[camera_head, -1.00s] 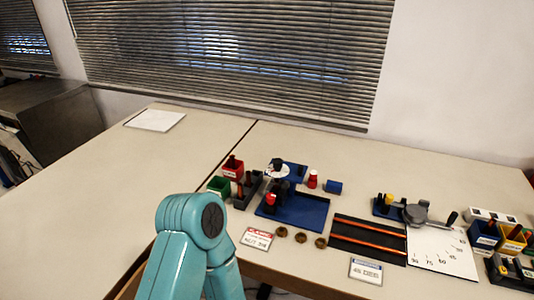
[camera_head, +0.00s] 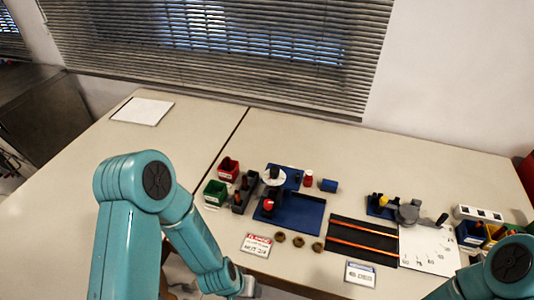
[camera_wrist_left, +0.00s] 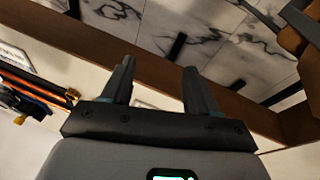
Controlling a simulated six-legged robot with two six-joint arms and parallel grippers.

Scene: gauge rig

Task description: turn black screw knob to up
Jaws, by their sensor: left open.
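A small black knob (camera_head: 272,172) stands at the white disc (camera_head: 279,179) on the blue rig base (camera_head: 302,214), at the middle of the table. Which way it points is too small to tell. My left gripper (camera_head: 246,287) shows only partly, low at the table's front edge, well in front of the rig and not touching it. In the left wrist view the left gripper (camera_wrist_left: 156,82) is open and empty, with its fingers apart over the brown table edge and marble floor. My right arm enters at the bottom right, but its gripper is out of view.
A red bin (camera_head: 228,170), green bin (camera_head: 215,193) and dark rack (camera_head: 240,200) stand left of the rig. Several brass rings (camera_head: 298,241) and a red-white sign (camera_head: 256,244) lie in front. A black mat with orange rails (camera_head: 362,239) lies right. The left table is mostly clear.

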